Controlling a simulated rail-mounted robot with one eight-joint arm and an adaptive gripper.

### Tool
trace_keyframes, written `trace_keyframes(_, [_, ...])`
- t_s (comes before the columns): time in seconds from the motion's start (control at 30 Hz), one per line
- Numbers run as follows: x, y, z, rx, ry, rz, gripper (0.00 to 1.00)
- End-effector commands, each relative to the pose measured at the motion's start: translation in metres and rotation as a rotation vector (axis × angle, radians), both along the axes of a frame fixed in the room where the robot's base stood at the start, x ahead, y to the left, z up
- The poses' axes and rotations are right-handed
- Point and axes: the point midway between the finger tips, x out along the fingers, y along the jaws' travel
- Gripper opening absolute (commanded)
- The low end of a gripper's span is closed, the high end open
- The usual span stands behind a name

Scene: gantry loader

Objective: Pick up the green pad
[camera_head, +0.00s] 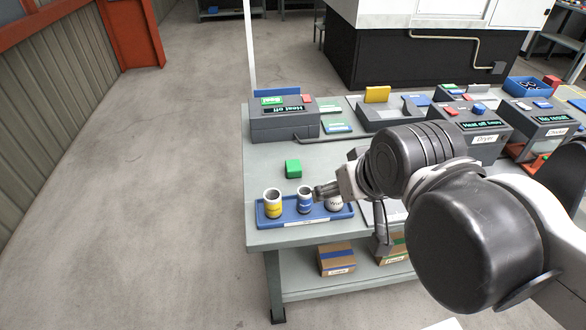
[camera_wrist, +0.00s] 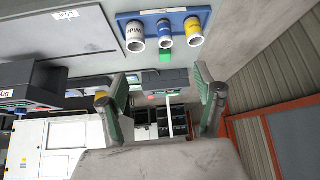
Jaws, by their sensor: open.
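The green pad (camera_head: 293,168), a small block, lies on the grey bench top behind the blue tray (camera_head: 279,223). In the wrist view the green pad (camera_wrist: 165,57) shows beyond the blue cup, above the gap between my fingers. My gripper (camera_head: 319,192) is in front of and to the right of the pad, near the blue cup, apart from the pad. The wrist view shows both fingers of my gripper (camera_wrist: 160,76) spread, with nothing between them.
The tray holds a yellow cup (camera_head: 273,203), a blue cup (camera_head: 305,200) and a white cup (camera_head: 334,203), partly hidden by my arm. Bare bench surrounds the pad.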

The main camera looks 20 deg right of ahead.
Motion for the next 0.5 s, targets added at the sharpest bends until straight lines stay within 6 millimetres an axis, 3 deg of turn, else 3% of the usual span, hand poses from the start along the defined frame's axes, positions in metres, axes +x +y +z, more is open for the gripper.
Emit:
trace_keyframes(0.33, [0.001, 0.0, 0.001, -0.003, 0.002, 0.004, 0.7])
trace_keyframes(0.5, [0.017, 0.0, 0.009, -0.044, 0.033, 0.063, 0.7])
